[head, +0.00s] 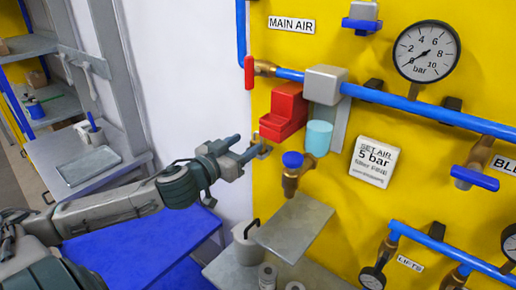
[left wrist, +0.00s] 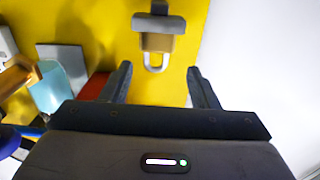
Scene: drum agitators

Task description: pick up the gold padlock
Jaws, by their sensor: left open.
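The gold padlock (left wrist: 157,42) shows in the left wrist view, its body against a grey bracket (left wrist: 158,23) and its pale shackle pointing toward my jaws. My left gripper (left wrist: 158,77) is open, with one dark finger to each side of the shackle. The padlock body lies just beyond the fingertips, and nothing is between the jaws that I can see held. In the head view my left gripper (head: 257,148) is at the left edge of the yellow panel, where a small gold part shows at its tips, mostly hidden. My right gripper is not in view.
A red box (head: 284,111) on the yellow panel (head: 330,220) sits just above and right of the left gripper. A filter with a pale blue bowl (head: 318,137) and a brass valve with a blue knob (head: 292,160) are close by. A grey plate (head: 293,226) stands out below.

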